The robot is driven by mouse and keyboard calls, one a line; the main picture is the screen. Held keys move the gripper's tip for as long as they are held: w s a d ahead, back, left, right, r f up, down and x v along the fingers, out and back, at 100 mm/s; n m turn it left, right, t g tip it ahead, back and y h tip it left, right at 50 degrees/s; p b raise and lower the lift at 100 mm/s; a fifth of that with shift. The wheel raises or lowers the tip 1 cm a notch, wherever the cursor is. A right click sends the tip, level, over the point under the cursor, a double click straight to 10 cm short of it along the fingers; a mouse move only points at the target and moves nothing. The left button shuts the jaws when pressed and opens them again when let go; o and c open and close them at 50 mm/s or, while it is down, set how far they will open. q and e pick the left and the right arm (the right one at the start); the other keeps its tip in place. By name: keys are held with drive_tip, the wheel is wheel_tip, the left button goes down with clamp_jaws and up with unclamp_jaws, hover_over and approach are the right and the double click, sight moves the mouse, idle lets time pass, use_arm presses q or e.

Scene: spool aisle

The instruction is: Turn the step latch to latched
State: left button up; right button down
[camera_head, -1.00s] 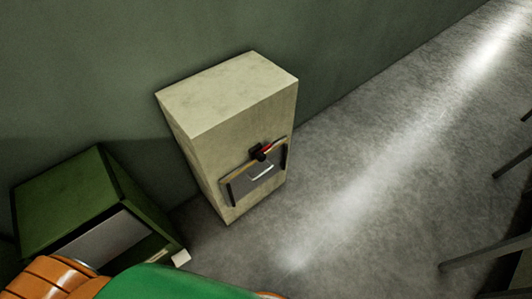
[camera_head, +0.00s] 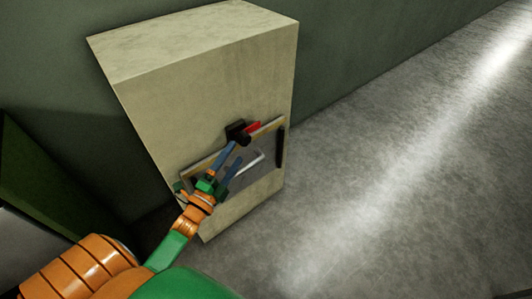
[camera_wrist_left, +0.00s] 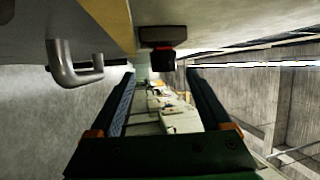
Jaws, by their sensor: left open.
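The step latch (camera_head: 238,132) is a black block with a red part, on the wooden strip at the front of a pale cabinet (camera_head: 205,75). In the left wrist view the latch (camera_wrist_left: 157,38) is at top centre, its red and black end near the gap between the fingertips. My left gripper (camera_head: 238,151) is open, its blue fingers pointing up at the latch from below left. In the left wrist view nothing is held between the fingers (camera_wrist_left: 160,76). Whether a finger touches the latch I cannot tell. My right gripper is not in view.
A pale bar handle (camera_head: 250,162) sits on the dark front panel below the latch; it also shows in the left wrist view (camera_wrist_left: 76,66). A green box (camera_head: 38,205) stands at left. A green wall is behind. Grey floor (camera_head: 400,180) at right is open.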

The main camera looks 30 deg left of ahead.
sight(240, 145)
use_arm(q)
drive_tip(key=w, duration=0.2)
drive_tip(key=w+r, duration=0.1)
drive_tip(key=w, duration=0.1)
drive_tip(key=w+b, duration=0.1)
drive_tip(key=w, duration=0.1)
drive_tip(key=shift+w+a+r, duration=0.1)
drive_tip(key=shift+w+r, duration=0.2)
drive_tip(key=shift+r, duration=0.1)
clamp_jaws()
